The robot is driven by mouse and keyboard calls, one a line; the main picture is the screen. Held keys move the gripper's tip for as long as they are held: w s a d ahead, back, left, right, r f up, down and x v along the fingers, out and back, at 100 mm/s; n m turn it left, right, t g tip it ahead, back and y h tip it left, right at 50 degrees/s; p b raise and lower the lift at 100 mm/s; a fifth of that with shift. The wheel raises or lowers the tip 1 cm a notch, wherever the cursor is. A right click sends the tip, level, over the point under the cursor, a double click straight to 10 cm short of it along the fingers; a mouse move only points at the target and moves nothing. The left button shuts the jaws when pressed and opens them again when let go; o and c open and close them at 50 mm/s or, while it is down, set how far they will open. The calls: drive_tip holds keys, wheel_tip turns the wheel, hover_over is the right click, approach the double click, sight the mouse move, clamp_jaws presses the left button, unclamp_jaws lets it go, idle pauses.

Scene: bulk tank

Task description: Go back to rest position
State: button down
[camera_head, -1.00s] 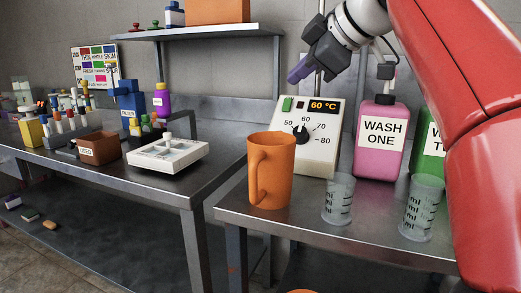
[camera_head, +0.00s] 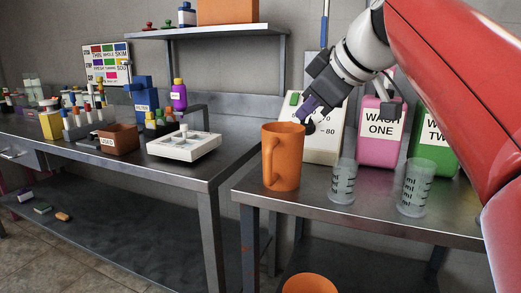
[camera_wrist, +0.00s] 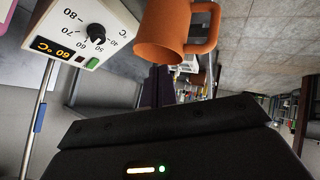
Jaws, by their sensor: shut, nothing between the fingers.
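My gripper (camera_head: 308,106) is in front of the control box (camera_head: 333,135), just above and right of the orange jug (camera_head: 286,160). Its purple fingers are shut with nothing between them and hide part of the dial and display. In the wrist view, the fingers (camera_wrist: 157,86) show near the middle, with the orange jug (camera_wrist: 170,30) beyond them and the control box (camera_wrist: 85,30) at upper left, its display reading 60 °C. I cannot tell whether the fingers touch anything.
Two clear measuring cups (camera_head: 342,184) (camera_head: 414,190), a pink WASH ONE bottle (camera_head: 380,145) and a green bottle (camera_head: 436,150) stand on the right table. The left table (camera_head: 205,172) holds a white tray (camera_head: 184,146), a brown box (camera_head: 118,140) and racks. An orange container (camera_head: 309,285) sits below.

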drive_tip(key=s+d+f+m+g+h, duration=0.1)
drive_tip(key=s+f+m, duration=0.3)
drive_tip(key=f, duration=0.7)
drive_tip(key=s+d+f+m+g+h, duration=0.1)
drive_tip(key=s+d+f+m+h, duration=0.1)
drive_tip(key=s+f, duration=0.7)
drive_tip(key=s+d+f+m+h, duration=0.2)
drive_tip(key=s+d+f+m, duration=0.2)
drive_tip(key=f, duration=0.9)
drive_tip(key=shift+s+f+m+g, duration=0.25)
drive_tip(key=shift+s+m+g, duration=0.15)
drive_tip(key=shift+s+m, duration=0.8)
